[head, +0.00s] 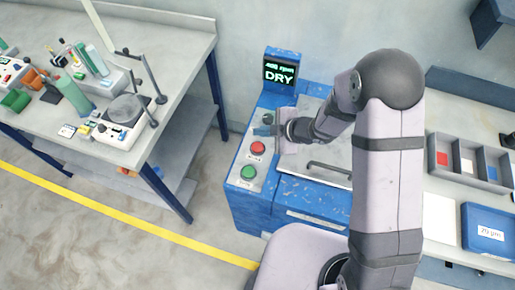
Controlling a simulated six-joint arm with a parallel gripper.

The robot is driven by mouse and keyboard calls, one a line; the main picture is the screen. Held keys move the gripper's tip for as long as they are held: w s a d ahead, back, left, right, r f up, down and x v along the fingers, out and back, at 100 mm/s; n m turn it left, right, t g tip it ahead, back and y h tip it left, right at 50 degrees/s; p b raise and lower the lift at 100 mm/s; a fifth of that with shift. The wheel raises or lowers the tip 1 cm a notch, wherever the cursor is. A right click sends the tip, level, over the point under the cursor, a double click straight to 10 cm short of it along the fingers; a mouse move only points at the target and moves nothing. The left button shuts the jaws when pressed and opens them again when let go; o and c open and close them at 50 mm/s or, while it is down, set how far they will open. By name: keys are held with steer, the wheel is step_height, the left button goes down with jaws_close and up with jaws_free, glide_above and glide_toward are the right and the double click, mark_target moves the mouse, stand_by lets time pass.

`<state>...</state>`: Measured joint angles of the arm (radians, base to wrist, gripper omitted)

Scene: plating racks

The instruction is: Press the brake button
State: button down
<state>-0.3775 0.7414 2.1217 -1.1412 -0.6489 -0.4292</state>
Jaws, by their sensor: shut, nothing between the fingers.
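A blue machine (250,208) stands in the middle with a light control panel on its left side. The panel has a red button (258,147) and, nearer me, a green button (249,172). Their small labels are too small to read, so I cannot tell which is the brake. A dark round control (267,118) sits at the panel's far end. My gripper (263,131) is shut and empty, pointing left over the panel between the dark control and the red button. I cannot tell if it touches the panel.
A screen (279,73) behind the panel reads "DRY" under a smaller rpm line. A lid with a dark handle (330,171) lies right of the panel, partly hidden by my arm. A bench (180,45) with lab equipment stands left. A compartment tray (468,160) and blue box (488,229) are right.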

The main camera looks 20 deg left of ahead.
mark_target(261, 149)
steer(key=shift+f+b, duration=2.45)
steer(key=shift+f, duration=0.65)
steer(key=shift+f+b, duration=0.7)
steer(key=shift+f, duration=0.25)
stand_by(0.4)
steer(key=shift+r, duration=0.2)
steer(key=shift+r+p, duration=0.75)
steer(key=shift+p, duration=0.15)
steer(key=shift+r, duration=0.15)
step_height(261, 149, up, 5)
steer(key=p, duration=0.4)
steer(key=shift+p, duration=0.35)
stand_by(0.4)
